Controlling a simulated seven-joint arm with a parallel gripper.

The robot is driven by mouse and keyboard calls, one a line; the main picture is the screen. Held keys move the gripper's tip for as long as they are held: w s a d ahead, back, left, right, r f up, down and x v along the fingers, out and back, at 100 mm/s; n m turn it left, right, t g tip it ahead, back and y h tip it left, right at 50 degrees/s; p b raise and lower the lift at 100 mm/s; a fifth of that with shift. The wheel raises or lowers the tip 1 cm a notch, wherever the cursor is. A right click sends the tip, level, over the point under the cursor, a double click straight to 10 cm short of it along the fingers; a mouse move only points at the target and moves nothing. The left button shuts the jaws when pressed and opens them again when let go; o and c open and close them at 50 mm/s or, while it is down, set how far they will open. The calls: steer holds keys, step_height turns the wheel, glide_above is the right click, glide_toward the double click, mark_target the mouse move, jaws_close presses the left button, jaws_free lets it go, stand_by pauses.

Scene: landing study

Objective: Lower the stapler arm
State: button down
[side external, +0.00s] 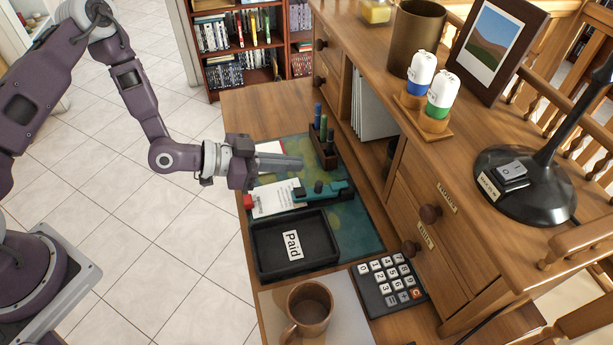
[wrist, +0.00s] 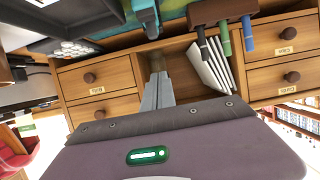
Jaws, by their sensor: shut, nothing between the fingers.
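The teal stapler (side external: 334,194) lies on the green desk mat, just behind the black tray; how far its arm is raised is too small to tell. Part of it shows at the top of the wrist view (wrist: 146,14). My gripper (side external: 299,163) is shut and empty, its fingers pointing right across the desk. In the side view the fingers appear above and beyond the stapler, apart from it. In the wrist view the fingertips (wrist: 158,76) show below the stapler, against the desk drawers.
A wooden pen holder (side external: 322,143) with several pens stands close to my fingertips. The black "Paid" tray (side external: 264,262), calculator (side external: 388,285) and mug (side external: 309,308) sit nearer the front. Papers (side external: 278,199) lie beside the stapler. The drawer unit (side external: 432,215) bounds the right side.

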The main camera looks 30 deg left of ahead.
mark_target(308, 192)
steer(key=x, duration=0.5)
steer(key=shift+f, duration=0.35)
step_height(308, 192, down, 2)
steer(key=shift+s+a+f, duration=0.15)
steer(key=shift+f, duration=0.5)
